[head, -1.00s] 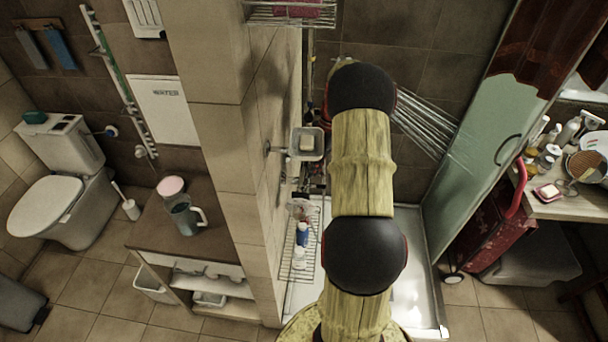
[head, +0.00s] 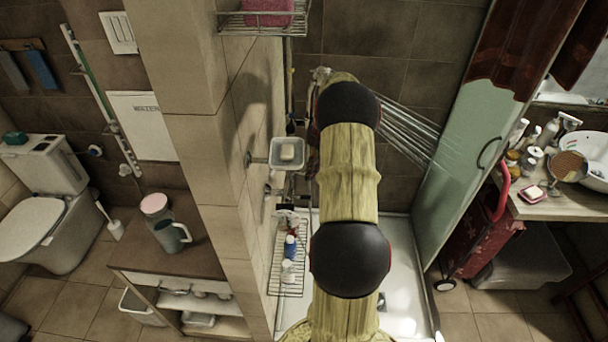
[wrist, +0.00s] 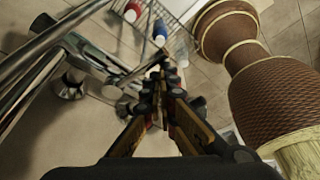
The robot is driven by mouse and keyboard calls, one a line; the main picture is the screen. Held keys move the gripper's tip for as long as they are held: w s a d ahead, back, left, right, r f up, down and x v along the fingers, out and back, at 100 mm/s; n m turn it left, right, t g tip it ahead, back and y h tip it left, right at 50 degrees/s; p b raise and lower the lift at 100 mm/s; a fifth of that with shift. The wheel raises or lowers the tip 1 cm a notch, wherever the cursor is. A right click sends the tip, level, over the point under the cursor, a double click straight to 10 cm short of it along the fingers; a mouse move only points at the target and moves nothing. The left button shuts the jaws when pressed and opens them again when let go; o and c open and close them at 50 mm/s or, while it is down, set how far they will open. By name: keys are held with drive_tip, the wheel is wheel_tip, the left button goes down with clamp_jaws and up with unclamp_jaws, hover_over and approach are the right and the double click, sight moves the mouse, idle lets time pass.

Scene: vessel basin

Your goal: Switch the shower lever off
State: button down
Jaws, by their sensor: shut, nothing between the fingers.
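In the wrist view my gripper (wrist: 160,92) is shut and empty, with its fingertips together. The chrome shower mixer (wrist: 95,58) lies just left of the fingertips, with pipes running up to the left. A chrome part of it reaches close to the fingertips; whether they touch, and which part is the lever, I cannot tell. In the head view my arm hides my gripper and most of the mixer. Water streams (head: 408,128) spray to the right from behind my arm, so the shower is running.
A soap dish (head: 288,153) juts from the tiled wall left of my arm. A wire rack (head: 287,285) with bottles is below it; its bottles (wrist: 160,30) also show in the wrist view. A glass panel (head: 470,150) bounds the shower at right.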

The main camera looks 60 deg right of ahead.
drive_tip(key=shift+w+d+f, duration=0.1)
drive_tip(key=shift+w+f, duration=0.05)
drive_tip(key=shift+w, duration=0.35)
drive_tip(key=shift+s, duration=0.25)
drive_tip(key=s+d+r, duration=0.1)
drive_tip(key=s+d, duration=0.1)
drive_tip(key=d, duration=1)
drive_tip(key=shift+s+r, duration=0.2)
drive_tip(key=shift+s, duration=0.1)
drive_tip(key=shift+f, duration=0.1)
